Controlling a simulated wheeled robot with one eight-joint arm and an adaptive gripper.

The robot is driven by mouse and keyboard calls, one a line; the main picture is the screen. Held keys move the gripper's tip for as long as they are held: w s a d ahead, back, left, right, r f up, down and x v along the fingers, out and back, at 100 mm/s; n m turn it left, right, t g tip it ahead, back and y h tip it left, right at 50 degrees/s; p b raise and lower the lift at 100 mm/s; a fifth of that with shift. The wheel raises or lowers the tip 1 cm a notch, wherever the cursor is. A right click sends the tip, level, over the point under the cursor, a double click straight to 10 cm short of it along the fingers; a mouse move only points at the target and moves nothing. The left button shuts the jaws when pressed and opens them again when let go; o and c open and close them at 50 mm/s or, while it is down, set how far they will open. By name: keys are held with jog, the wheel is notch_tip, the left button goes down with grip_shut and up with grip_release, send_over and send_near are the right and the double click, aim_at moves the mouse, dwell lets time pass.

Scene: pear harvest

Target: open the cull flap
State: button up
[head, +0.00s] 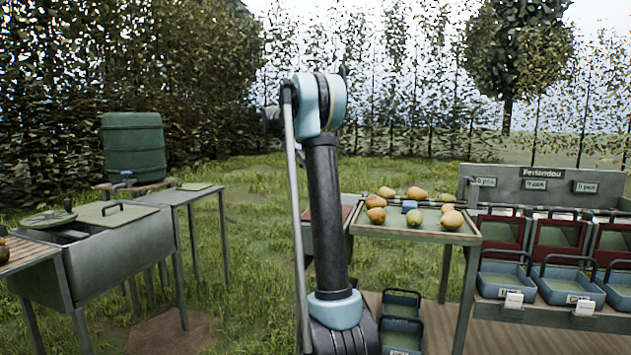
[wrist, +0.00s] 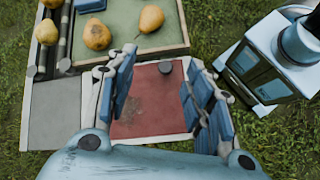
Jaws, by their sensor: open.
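The cull flap appears to be the flat red panel (wrist: 150,105) below my gripper in the wrist view, with a round dark knob (wrist: 166,67) near its upper edge. It lies level with the surfaces around it and looks closed. My gripper (wrist: 160,68) is open and empty above it, its blue-padded fingers on either side of the panel, the knob between them in the picture. The height gap cannot be told. In the head view only a sliver of red (head: 346,213) shows beside my arm; the rest of the panel and my gripper are hidden.
Several pears (wrist: 151,18) lie on the green sorting tray (wrist: 180,42) bordering the panel. A grey plate (wrist: 58,112) is left of it. In the head view, a rack of blue crates (head: 568,290) stands right and a metal sink (head: 100,250) left, with grass between.

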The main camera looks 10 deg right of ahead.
jog(key=shift+r, duration=1.85)
jog(key=shift+s, duration=0.1)
